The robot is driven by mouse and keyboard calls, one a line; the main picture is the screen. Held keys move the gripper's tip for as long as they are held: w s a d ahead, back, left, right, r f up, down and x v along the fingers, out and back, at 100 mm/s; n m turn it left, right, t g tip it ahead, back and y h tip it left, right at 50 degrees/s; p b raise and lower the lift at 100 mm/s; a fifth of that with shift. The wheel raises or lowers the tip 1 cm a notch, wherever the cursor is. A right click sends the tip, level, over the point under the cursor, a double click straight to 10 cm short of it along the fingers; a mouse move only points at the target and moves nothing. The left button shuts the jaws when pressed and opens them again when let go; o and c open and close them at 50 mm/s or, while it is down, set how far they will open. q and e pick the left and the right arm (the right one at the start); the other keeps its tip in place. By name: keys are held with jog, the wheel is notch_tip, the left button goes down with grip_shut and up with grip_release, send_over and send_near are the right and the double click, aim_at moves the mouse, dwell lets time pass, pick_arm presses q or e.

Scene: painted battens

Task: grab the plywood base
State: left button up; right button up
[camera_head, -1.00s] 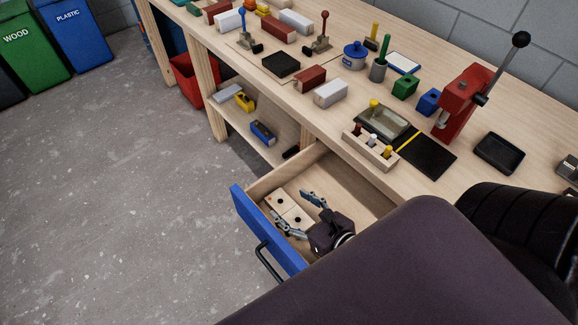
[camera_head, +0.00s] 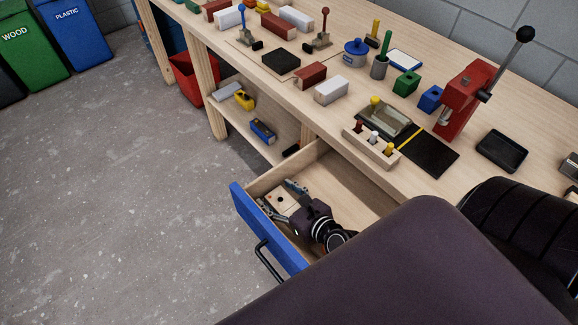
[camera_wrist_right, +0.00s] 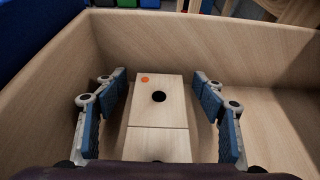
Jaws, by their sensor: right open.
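The plywood base (camera_head: 281,200) lies in the open drawer (camera_head: 345,180) with the blue front. In the right wrist view the pale base (camera_wrist_right: 158,112) has an orange dot, a black round spot and a seam across it; its near end is cut off by my gripper body. My right gripper (camera_head: 277,194) is inside the drawer, above the base. Its two blue-padded fingers (camera_wrist_right: 159,88) are open, one on each side of the base, with gaps between. In the head view the gripper hides part of the base. My left gripper is not in view.
The drawer walls (camera_wrist_right: 200,38) surround my right gripper closely, with free floor on the drawer's right side. On the bench above are a peg rack (camera_head: 371,149), a black mat (camera_head: 430,153) and a red press (camera_head: 464,100).

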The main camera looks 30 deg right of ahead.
jog(key=c, duration=1.3)
jog(key=shift+o, duration=0.2)
jog(key=shift+r, duration=0.2)
